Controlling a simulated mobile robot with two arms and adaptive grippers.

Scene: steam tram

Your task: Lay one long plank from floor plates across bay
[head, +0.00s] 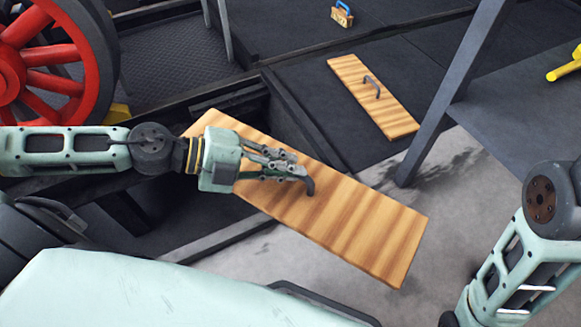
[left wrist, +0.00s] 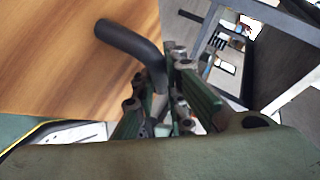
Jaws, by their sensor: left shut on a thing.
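A long wooden plank (head: 350,226) with striped grain spans the middle of the head view, slanting from upper left to lower right. My left gripper (head: 297,170) is shut on the dark bent handle of this plank. In the left wrist view the handle (left wrist: 128,40) runs into the fingers (left wrist: 165,95), with the plank (left wrist: 60,60) behind it. The plank's upper left end is beside a dark open bay (head: 275,118); whether it touches anything there is unclear. A second, shorter-looking plank (head: 350,78) with a handle lies on the dark floor plates (head: 300,75). My right gripper is out of view.
A red spoked wheel (head: 45,65) stands at the upper left. A grey post (head: 450,95) rises right of the planks. A small wooden block with a blue handle (head: 342,14) sits at the back. A yellow bar (head: 564,70) is at the right edge. Bare grey floor (head: 440,235) lies right of the held plank.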

